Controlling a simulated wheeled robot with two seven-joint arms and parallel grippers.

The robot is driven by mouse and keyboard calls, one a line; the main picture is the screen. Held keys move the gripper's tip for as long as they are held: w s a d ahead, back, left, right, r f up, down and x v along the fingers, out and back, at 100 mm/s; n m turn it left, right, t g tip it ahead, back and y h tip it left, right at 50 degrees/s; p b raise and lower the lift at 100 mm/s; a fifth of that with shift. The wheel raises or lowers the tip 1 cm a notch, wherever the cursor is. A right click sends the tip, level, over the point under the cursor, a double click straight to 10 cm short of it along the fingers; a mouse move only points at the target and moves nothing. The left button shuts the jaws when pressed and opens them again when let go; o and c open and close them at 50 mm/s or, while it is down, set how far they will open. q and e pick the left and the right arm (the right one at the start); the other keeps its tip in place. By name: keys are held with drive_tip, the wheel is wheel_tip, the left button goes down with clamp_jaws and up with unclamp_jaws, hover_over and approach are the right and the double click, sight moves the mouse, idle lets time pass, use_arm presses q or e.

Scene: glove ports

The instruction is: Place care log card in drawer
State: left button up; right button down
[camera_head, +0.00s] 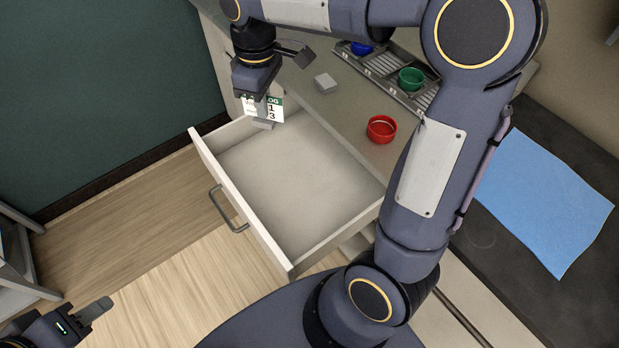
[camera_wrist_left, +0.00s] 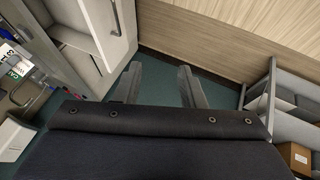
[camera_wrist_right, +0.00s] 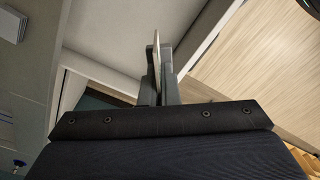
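The care log card (camera_head: 275,110) is white with a green strip and dark print. My right gripper (camera_head: 264,120) is shut on it and holds it upright over the far left corner of the drawer. In the right wrist view the card (camera_wrist_right: 157,62) stands edge-on between the close-set fingers (camera_wrist_right: 163,78). The white drawer (camera_head: 300,185) is pulled open, and its visible floor is bare. I cannot tell whether the card touches the drawer. My left gripper (camera_head: 98,309) is at the lower left, away from the drawer; its fingers (camera_wrist_left: 160,85) are apart and empty.
A blue cloth (camera_head: 545,200) lies on a dark surface at right. The drawer handle (camera_head: 228,210) faces open floor.

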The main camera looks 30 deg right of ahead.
use_arm(q)
drive_tip(key=o, duration=0.5)
wheel_tip(320, 180, down, 7)
drive_tip(key=b, duration=0.5)
drive_tip(key=shift+c, duration=0.2)
drive_tip(key=shift+o, duration=1.2)
wheel_tip(320, 180, down, 2)
drive_tip(key=shift+b, duration=1.05)
drive_tip(key=shift+o, duration=0.7)
wheel_tip(320, 180, down, 3)
drive_tip(key=b, duration=0.3)
use_arm(e)
drive_tip(key=s+d+f+n, duration=0.2)
drive_tip(key=s+f+n, duration=0.9)
drive_tip(key=s+f, duration=0.4)
drive_tip(key=b, duration=0.1)
approach(301, 188)
drive_tip(key=shift+s+a+f, duration=0.2)
drive_tip(key=shift+s+a, duration=0.05)
drive_tip(key=shift+a, duration=0.05)
drive_tip(key=shift+w+d+f, duration=0.1)
drive_tip(key=shift+w+f, duration=0.2)
drive_tip(key=shift+f, duration=0.15)
drive_tip(key=shift+f+b, duration=0.4)
drive_tip(key=shift+f, duration=1.05)
use_arm(q)
drive_tip(key=shift+f, duration=0.9)
